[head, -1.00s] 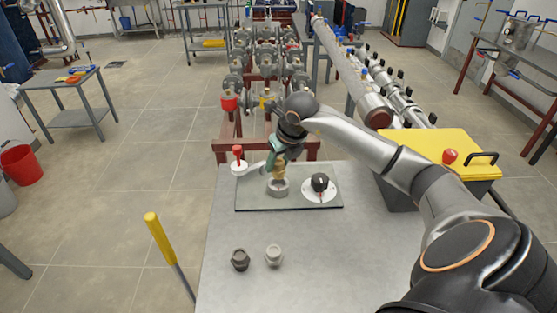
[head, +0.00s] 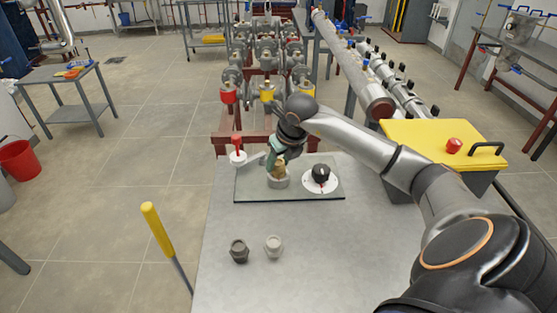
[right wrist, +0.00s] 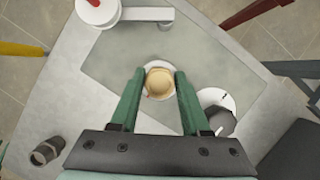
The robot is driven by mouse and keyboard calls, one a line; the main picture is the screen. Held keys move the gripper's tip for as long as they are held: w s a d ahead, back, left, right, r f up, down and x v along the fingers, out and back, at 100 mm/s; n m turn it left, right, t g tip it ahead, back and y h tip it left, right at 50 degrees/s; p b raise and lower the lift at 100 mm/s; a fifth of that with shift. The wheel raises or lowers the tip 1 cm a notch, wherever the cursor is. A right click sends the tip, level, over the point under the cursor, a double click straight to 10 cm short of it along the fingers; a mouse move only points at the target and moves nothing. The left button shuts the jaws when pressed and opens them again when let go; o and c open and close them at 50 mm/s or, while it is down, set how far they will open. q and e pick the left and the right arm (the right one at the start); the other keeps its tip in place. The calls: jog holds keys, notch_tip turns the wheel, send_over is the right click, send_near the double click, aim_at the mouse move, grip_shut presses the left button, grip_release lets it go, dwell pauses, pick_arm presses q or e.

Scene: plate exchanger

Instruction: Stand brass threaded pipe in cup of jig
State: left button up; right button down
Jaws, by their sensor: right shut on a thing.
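The brass threaded pipe (head: 281,172) is upright between the fingers of my right gripper (head: 274,161), which is shut on it. Its lower end is at the grey cup (head: 278,183) of the jig plate (head: 248,191) and appears to be inside the rim; the exact depth is hidden. In the right wrist view the pipe (right wrist: 158,83) shows end-on as a round tan opening between two green fingers (right wrist: 157,76), with the pale cup rim (right wrist: 148,94) around it. My left gripper is not in view.
A white round dial with a black knob (head: 321,172) sits right of the cup. A red-handled fixture (head: 238,152) stands at the plate's left corner. Two fittings, one dark (head: 239,251) and one light (head: 273,246), stand in front. A yellow-lidded box (head: 436,142) is at right.

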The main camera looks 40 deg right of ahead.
jog(key=shift+f+b, duration=0.55)
dwell(0.6)
jog(key=shift+c, duration=1.5)
grip_release()
jog(key=v, duration=1.2)
jog(key=shift+r, duration=0.25)
jog(key=shift+s+f, duration=0.1)
jog(key=shift+s, duration=0.1)
